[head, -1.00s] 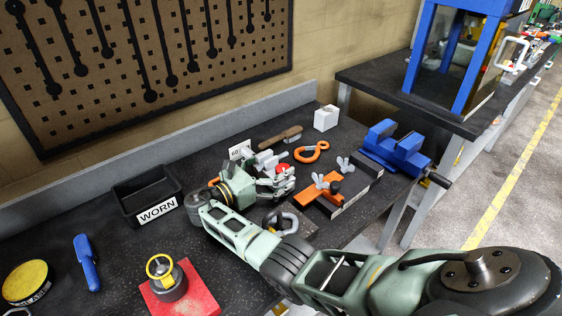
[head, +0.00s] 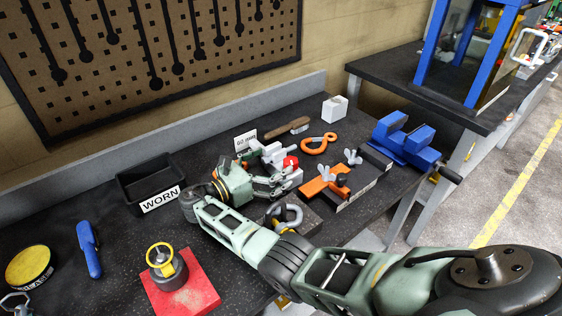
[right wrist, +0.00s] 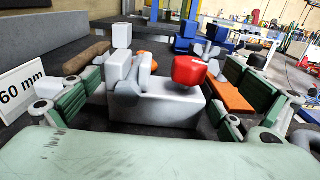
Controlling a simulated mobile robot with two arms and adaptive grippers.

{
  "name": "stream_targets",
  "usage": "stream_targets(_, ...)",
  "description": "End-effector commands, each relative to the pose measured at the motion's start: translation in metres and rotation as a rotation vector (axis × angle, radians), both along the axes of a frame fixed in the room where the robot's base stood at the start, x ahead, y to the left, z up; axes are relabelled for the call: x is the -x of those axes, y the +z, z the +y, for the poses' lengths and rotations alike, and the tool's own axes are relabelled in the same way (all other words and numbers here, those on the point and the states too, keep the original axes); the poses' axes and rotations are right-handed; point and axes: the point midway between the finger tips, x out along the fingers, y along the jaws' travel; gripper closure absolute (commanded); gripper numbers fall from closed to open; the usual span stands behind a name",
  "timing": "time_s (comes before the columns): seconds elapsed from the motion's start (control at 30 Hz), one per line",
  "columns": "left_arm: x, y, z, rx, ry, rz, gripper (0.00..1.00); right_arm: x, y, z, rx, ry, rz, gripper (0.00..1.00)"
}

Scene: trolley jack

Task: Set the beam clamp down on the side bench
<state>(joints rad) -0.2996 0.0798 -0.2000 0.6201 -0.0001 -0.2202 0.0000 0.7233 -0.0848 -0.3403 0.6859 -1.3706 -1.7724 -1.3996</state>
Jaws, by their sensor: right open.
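A light grey clamp-like piece with a red knob (head: 291,163) stands on the near bench beside the 60 mm card; it fits the beam clamp best, though I cannot be sure. In the right wrist view the grey piece (right wrist: 160,105) stands upright ahead of the palm, between the spread fingers. My right gripper (head: 277,182) is open and close in front of it; contact is not clear. The fingers (right wrist: 155,110) partly hide its sides in the head view. A dark-topped bench (head: 400,88) at the right may be the side bench.
An orange hook (head: 318,144), an orange fixture with wing nuts (head: 325,185), a shackle (head: 283,217) and a blue vise (head: 405,142) crowd around. A WORN bin (head: 135,195) is at left. The right bench carries a blue frame (head: 430,50); its front-left top looks clear.

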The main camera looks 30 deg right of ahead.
Motion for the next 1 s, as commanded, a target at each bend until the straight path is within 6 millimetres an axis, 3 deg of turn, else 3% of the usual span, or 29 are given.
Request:
stream_targets(0.1,0.0,-0.008,0.0,0.0,0.0,0.0,0.57,0.001,-0.002,0.022,-0.001,0.002,-0.002,0.0)
stream_targets(0.3,0.0,-0.013,0.0,0.0,-0.001,0.0,0.57,0.003,-0.001,0.042,0.001,0.001,0.0,0.0)
stream_targets(0.87,0.001,-0.013,0.0,0.0,-0.001,0.001,0.57,0.003,0.001,0.045,0.001,0.0,-0.003,0.0)
stream_targets(1.0,0.001,-0.015,0.0,0.0,-0.001,0.001,0.57,-0.004,0.015,0.049,-0.009,0.008,-0.062,0.0)
